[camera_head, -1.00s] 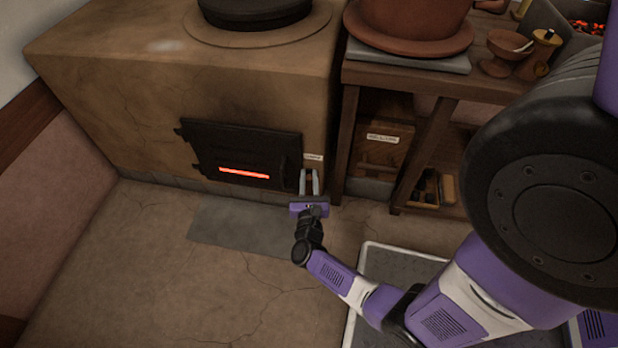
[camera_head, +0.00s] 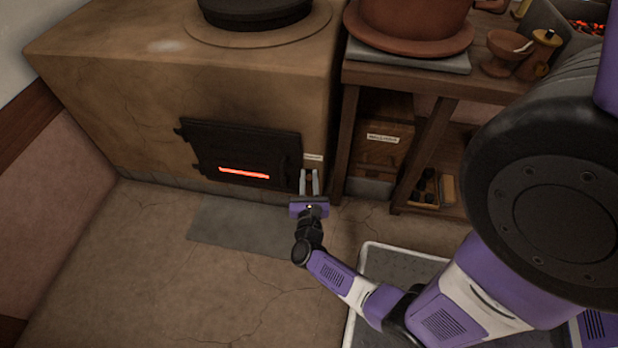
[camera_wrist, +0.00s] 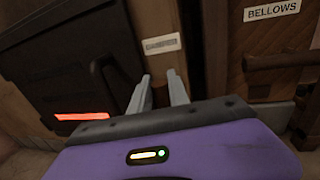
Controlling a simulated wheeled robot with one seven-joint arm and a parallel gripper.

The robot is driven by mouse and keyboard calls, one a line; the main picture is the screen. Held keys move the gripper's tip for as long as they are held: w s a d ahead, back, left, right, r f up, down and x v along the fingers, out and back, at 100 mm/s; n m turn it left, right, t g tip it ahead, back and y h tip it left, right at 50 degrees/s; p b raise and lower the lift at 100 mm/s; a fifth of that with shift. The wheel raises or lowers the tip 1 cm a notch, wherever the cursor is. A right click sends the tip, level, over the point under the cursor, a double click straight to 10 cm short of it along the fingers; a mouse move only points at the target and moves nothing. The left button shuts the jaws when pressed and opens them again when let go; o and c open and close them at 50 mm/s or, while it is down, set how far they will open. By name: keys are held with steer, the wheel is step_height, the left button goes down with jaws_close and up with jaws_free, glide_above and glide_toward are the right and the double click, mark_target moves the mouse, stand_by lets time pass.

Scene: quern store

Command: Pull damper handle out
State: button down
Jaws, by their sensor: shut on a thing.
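The damper handle (camera_head: 309,176) is a small brown piece low on the right end of the clay stove's front (camera_head: 230,90), beneath a small pale label (camera_head: 313,157). My gripper (camera_head: 309,182) is shut on it, one grey finger on each side. In the wrist view the two fingers (camera_wrist: 160,92) reach toward the stove front below the pale label (camera_wrist: 162,43), whose text is too blurred to read. The handle is mostly hidden between the fingers there.
A black fire door (camera_head: 240,150) with a glowing red slot is close left of my gripper. A wooden box labelled BELLOWS (camera_head: 382,140) and a wooden stand (camera_head: 350,100) are close right. A grey floor plate (camera_head: 240,225) lies in front; the floor left is clear.

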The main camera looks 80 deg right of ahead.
stand_by(0.4)
steer(key=a+b, duration=0.1)
steer(key=a, duration=0.7)
steer(key=shift+s+a, duration=0.25)
steer(key=shift+s, duration=0.15)
steer(key=c, duration=1.3)
jaws_free()
steer(key=shift+o, duration=0.2)
steer(key=v, duration=0.7)
steer(key=shift+a+p, duration=0.4)
steer(key=shift+p, duration=0.05)
steer(key=shift+s, duration=0.1)
